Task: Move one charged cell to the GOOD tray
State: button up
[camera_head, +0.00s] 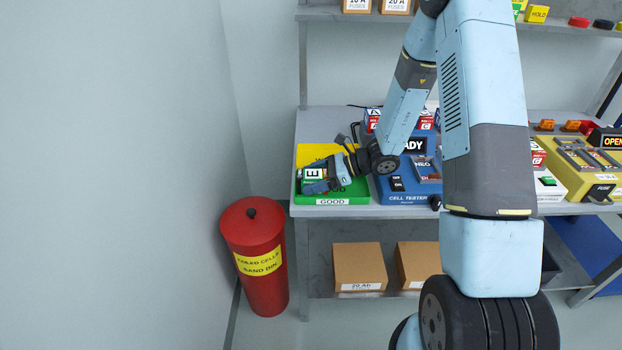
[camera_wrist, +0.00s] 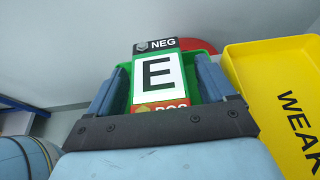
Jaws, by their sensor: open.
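A cell marked E (camera_wrist: 158,73), with a black NEG end and a red-orange POS end, lies over the green GOOD tray (camera_head: 345,196). The same cell E shows in the head view (camera_head: 312,174), partly covered by my gripper (camera_head: 316,181). In the wrist view my gripper (camera_wrist: 162,84) is open, with one finger on each side of the cell and a gap visible. The green GOOD tray shows around the cell in the wrist view (camera_wrist: 123,98). Other cells (camera_head: 373,116) lie behind the blue cell tester (camera_head: 410,196), partly hidden by my arm.
The yellow WEAK tray (camera_wrist: 265,75) stands beside the green tray, behind it in the head view (camera_head: 311,152). A red sand bin (camera_head: 254,290) stands on the floor left of the bench. A yellow fixture (camera_head: 573,172) is at right. Cardboard boxes (camera_head: 359,264) sit below.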

jog(key=shift+r, duration=0.1)
jog(key=v, duration=1.2)
jog(key=s+d+r+n+t+h, duration=0.2)
jog(key=s+d+r+n+h, duration=0.2)
jog(key=s+r+n, duration=0.5)
jog(key=s+d+r+n+t+h, duration=0.3)
jog(key=s+r+n+h, duration=0.6)
jog(key=s+r, duration=0.7)
notch_tip(320, 180, up, 3)
jog(key=shift+s+d+f, duration=0.1)
jog(key=shift+s+d, duration=0.15)
jog(key=shift+d, duration=0.85)
